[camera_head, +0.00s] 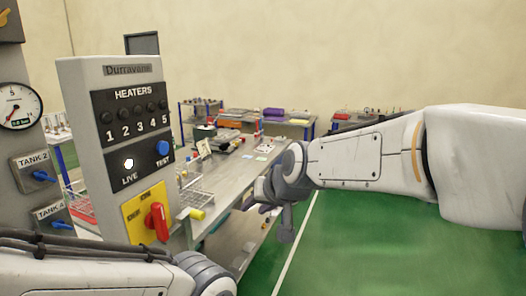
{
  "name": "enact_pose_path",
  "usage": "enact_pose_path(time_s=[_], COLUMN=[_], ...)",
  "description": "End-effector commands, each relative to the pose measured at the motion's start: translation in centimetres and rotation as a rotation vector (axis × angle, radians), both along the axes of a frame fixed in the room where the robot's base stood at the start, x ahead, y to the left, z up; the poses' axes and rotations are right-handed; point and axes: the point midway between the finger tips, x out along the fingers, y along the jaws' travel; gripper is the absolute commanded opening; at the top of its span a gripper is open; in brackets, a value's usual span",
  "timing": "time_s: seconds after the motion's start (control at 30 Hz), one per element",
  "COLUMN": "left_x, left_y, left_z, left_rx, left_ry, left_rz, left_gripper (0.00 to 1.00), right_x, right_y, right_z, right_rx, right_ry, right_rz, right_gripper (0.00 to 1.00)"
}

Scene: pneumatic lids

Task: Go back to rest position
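My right arm reaches in from the right edge across the middle of the view. Its dark grey gripper (258,196) points left over the near right side of the long grey bench. The gripper is small and partly hidden by my wrist, so I cannot tell how its fingers stand. I see nothing held in it. My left arm runs along the bottom left, below the heater panel. Its gripper is out of the frame.
A grey heater panel (97,84) with a red rotary switch (157,221) stands close on the left. Beside it are a gauge (17,106) and blue tank valves (43,176). The bench (236,172) holds several items. Green floor (350,245) is clear at right.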

Motion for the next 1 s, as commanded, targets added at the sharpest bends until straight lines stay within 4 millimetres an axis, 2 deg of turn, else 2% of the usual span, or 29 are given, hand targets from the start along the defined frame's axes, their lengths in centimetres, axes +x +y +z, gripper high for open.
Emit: enact_pose_path(time_s=[0.03,0.13,0.23,0.4,0.6,0.8,1.0], left_x=[0.0,0.0,0.0,0.0,0.0,0.0,0.0], left_y=[0.0,0.0,0.0,0.0,0.0,0.0,0.0], left_z=[0.0,0.0,0.0,0.0,0.0,0.0,0.0], left_rx=[0.0,0.0,0.0,0.0,0.0,0.0,0.0], left_ry=[0.0,0.0,0.0,0.0,0.0,0.0,0.0], left_rz=[0.0,0.0,0.0,0.0,0.0,0.0,0.0], left_gripper=[0.62,0.62,0.62,0.62,0.62,0.62,0.62], right_x=[-0.6,-2.5,-4.5,-7.9,-11.6,-15.1,-16.2], right_y=[-3.1,-7.8,-11.1,-14.9,-17.9,-20.1,-16.6], right_z=[-3.0,-7.7,-10.9,-14.6,-17.5,-19.8,-18.6], right_rx=[-0.054,-0.145,-0.205,-0.272,-0.322,-0.356,-0.375], right_ry=[0.05,0.134,0.203,0.296,0.387,0.467,0.468], right_rz=[-0.033,-0.07,-0.091,-0.112,-0.125,-0.13,-0.016], right_gripper=[0.38,0.38,0.38,0.38,0.38,0.38,0.38])
